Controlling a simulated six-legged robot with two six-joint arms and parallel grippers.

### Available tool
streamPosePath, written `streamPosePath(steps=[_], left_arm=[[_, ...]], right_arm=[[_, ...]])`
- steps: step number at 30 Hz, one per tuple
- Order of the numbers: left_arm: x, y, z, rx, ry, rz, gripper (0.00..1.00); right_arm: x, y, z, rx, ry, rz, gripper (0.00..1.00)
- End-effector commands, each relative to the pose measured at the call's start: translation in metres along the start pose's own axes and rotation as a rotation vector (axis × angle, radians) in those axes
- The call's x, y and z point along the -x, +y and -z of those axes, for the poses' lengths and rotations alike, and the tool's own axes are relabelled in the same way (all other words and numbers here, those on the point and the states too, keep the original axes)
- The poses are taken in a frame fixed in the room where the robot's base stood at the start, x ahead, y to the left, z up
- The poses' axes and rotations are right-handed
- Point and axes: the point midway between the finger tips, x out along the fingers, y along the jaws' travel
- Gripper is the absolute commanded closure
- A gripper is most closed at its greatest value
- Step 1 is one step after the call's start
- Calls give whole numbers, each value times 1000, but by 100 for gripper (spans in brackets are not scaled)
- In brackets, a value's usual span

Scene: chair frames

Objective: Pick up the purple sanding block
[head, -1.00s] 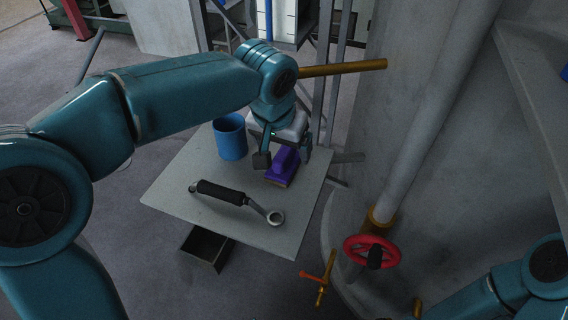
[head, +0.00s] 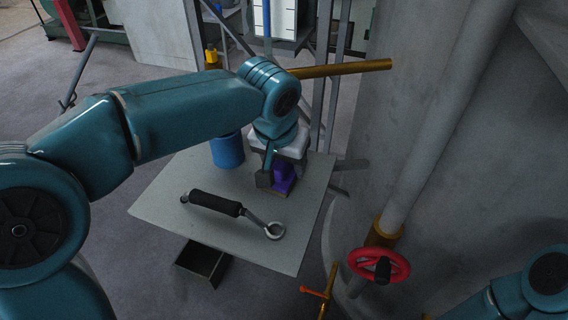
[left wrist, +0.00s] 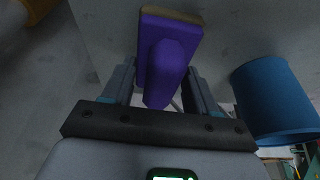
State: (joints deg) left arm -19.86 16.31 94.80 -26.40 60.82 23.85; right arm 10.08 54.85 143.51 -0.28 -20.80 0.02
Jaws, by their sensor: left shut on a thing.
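The purple sanding block (head: 284,181) has a raised purple grip on a thin tan base. It is at the right back part of the grey table (head: 180,235). My left gripper (head: 279,177) reaches down over it and is shut on its grip. In the left wrist view the block (left wrist: 168,60) sits between the two fingers of my left gripper (left wrist: 160,88). I cannot tell whether its base touches the table. Part of the block is hidden behind a finger in the head view. My right gripper is out of the picture.
A blue cup (head: 227,151) stands left of the block and also shows in the left wrist view (left wrist: 272,98). A black-handled wrench-like tool (head: 215,203) lies in front. A concrete column with a red valve wheel (head: 379,266) is to the right. A brass pipe (head: 340,68) juts out behind.

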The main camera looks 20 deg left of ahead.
Motion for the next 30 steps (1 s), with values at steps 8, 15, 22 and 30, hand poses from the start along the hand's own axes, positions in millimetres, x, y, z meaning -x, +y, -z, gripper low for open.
streamPosePath(steps=[8, 15, 22, 30], left_arm=[[25, -1, 10, 0, 3, -1, 79], [42, 14, -16, -4, 1, -1, 79], [58, 40, -65, -6, 3, -2, 79], [73, 67, -114, -5, 2, -2, 79]], right_arm=[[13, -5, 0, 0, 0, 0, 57], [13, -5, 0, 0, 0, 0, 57], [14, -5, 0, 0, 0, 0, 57], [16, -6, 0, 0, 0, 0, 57]])
